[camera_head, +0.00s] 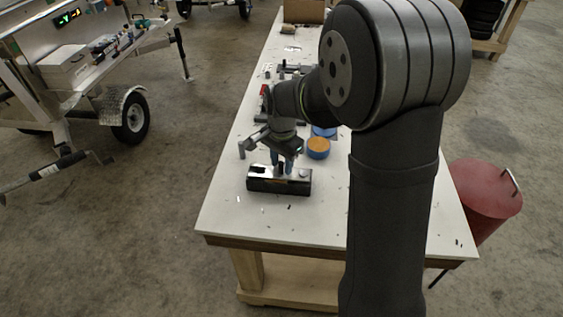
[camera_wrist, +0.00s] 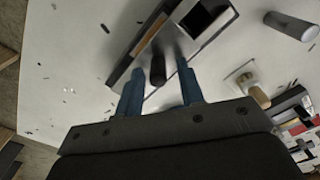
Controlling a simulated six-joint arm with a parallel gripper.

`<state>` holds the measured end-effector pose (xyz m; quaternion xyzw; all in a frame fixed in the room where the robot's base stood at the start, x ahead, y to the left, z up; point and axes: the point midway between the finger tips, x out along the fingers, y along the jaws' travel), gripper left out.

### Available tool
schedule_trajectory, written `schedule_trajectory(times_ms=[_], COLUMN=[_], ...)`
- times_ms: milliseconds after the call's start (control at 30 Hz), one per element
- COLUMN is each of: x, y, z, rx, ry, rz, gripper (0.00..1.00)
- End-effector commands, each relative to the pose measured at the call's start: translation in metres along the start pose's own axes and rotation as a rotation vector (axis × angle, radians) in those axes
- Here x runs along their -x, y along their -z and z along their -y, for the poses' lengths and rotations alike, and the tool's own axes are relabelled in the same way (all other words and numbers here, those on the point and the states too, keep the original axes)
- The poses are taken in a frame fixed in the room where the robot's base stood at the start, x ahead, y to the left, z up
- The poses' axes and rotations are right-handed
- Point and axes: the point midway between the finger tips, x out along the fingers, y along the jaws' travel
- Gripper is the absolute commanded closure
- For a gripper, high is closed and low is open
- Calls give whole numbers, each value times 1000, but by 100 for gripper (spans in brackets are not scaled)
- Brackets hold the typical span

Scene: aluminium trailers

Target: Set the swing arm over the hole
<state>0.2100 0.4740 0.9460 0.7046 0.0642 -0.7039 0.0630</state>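A black block fixture (camera_head: 262,185) with a shiny metal top sits near the table's front. In the wrist view the fixture (camera_wrist: 127,72) runs diagonally, with a brown strip and a dark rectangular opening (camera_wrist: 203,17) framed by pale metal. A short dark post (camera_wrist: 157,70) stands up from it. I cannot clearly tell which piece is the swing arm. My gripper (camera_wrist: 160,70) has two blue fingers, one on each side of the post, with visible gaps; it is open. In the head view my gripper (camera_head: 281,162) is low over the fixture, partly covering its top.
A blue cylinder with an orange top (camera_head: 318,148) stands behind the fixture to the right. A grey cylinder (camera_head: 241,149) stands to its left; small dark bits lie around. The white table (camera_head: 265,222) is mostly clear in front. A red drum (camera_head: 483,190) stands at right.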

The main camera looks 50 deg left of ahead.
Motion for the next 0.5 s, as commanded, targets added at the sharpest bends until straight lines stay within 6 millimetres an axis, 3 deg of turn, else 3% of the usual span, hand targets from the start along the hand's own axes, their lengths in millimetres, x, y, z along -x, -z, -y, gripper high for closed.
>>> schedule_trajectory(times_ms=[333, 500], x=[3, 24], y=[0, 0], z=[0, 0], rx=[1, 1], ry=[0, 2], rz=[0, -1], gripper=[62, 62])
